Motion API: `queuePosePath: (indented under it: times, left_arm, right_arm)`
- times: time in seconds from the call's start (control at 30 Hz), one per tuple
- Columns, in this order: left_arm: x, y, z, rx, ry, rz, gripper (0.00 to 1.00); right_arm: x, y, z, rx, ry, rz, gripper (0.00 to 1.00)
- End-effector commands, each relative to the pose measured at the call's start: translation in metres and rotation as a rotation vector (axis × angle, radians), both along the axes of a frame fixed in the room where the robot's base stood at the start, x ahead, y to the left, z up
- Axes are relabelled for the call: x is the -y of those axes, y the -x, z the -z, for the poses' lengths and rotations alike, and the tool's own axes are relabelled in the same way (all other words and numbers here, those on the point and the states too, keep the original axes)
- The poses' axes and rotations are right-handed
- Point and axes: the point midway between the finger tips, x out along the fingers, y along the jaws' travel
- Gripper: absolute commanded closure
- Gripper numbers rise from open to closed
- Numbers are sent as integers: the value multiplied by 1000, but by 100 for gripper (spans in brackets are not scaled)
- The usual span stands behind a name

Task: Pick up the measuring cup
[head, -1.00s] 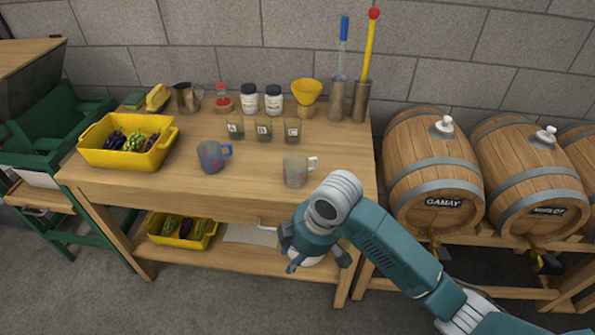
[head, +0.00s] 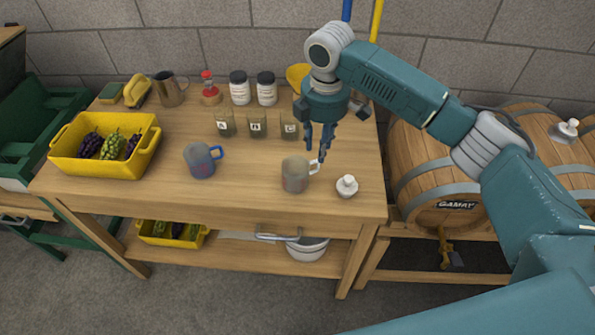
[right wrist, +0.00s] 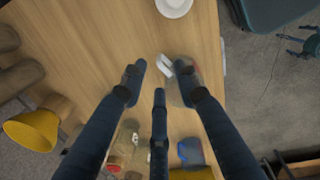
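A greyish see-through cup with a white handle (head: 296,174), probably the measuring cup, stands upright near the table's front right. My right gripper (head: 322,148) points down beside its handle side, fingers spread. In the right wrist view the gripper (right wrist: 162,78) is open. The cup's white handle (right wrist: 165,66) shows between the fingers there, and the right finger hides most of its body. I cannot tell whether a finger touches it. A blue cup (head: 202,160) stands further left. My left gripper is not in view.
A white stoppered item (head: 347,187) stands just right of the cup. Several small glasses (head: 257,124) stand behind it, with a yellow funnel (head: 298,76) behind my gripper. A yellow grape crate (head: 68,158) is at left. The table front between the cups is clear.

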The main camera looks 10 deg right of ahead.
Motion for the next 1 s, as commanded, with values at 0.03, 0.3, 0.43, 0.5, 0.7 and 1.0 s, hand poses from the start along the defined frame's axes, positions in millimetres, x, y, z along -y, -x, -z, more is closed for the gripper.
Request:
queuePosePath:
  times: [0.03, 0.3, 0.43, 0.5, 0.7, 1.0]
  left_arm:
    - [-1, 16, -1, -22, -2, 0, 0]
    - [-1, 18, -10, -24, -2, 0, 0]
    - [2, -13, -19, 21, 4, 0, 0]
    - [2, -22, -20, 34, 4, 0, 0]
    - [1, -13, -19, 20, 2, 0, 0]
    - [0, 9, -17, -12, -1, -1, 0]
  right_arm:
    - [0, 0, 5, -1, 1, 1, 69]
    - [1, 1, 29, -1, 2, 1, 69]
    - [2, 2, 50, -1, 1, 1, 69]
    - [2, 1, 59, 1, 1, 0, 69]
    - [2, 0, 67, 4, -1, 0, 69]
    - [2, 0, 67, 3, 0, 0, 100]
